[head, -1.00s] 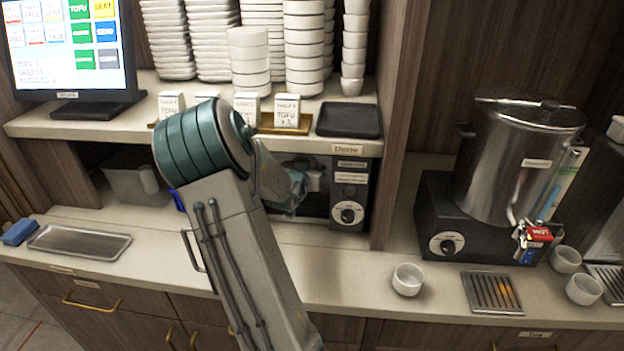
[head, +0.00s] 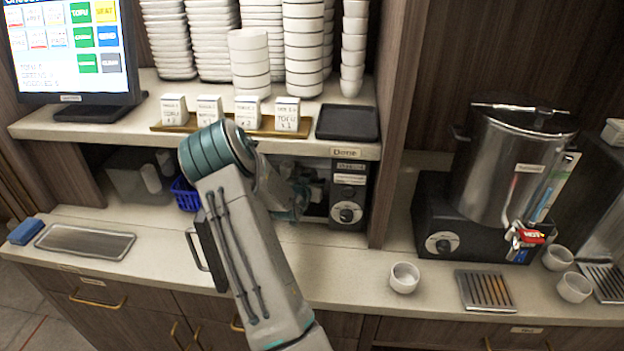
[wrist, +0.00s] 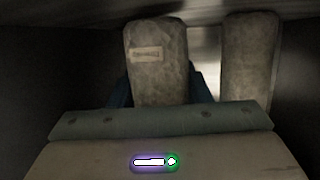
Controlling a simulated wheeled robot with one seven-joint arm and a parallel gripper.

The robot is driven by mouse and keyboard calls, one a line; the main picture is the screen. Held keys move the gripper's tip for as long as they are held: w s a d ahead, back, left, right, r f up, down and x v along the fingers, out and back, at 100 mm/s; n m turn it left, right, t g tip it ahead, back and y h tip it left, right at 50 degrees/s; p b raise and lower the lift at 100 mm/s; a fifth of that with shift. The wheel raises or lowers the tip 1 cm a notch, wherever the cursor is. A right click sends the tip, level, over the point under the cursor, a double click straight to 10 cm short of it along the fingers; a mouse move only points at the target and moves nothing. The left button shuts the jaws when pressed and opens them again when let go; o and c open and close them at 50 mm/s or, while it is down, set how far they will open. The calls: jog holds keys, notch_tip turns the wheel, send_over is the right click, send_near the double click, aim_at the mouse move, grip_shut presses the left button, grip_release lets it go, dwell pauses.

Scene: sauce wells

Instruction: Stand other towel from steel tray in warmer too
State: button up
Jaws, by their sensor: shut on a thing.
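My gripper (wrist: 160,98) is inside the dark warmer (head: 348,196), its two dark blue fingers on either side of a rolled pale towel (wrist: 156,58) with a small label. It is shut on this towel, which stands upright. A second rolled towel (wrist: 250,60) stands upright to its right, a gap apart. The towels' lower ends are hidden behind my gripper body. In the head view my arm covers much of the warmer opening, and the fingers cannot be made out. The steel tray (head: 85,241) lies at the left of the counter and looks empty.
A shelf with place cards (head: 247,112) and a black tray (head: 347,123) is above the warmer. A blue basket (head: 186,194) is left of my arm. A white cup (head: 404,277) stands at right, near the urn (head: 515,165). The warmer walls are close around my gripper.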

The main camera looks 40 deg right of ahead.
jog(key=shift+f+b, duration=0.2)
jog(key=shift+b, duration=0.15)
jog(key=o, duration=1.1)
jog(key=shift+r, duration=0.1)
jog(key=shift+r+p, duration=0.15)
jog(key=shift+p, duration=0.15)
jog(key=b+v, duration=0.2)
jog(key=v, duration=1)
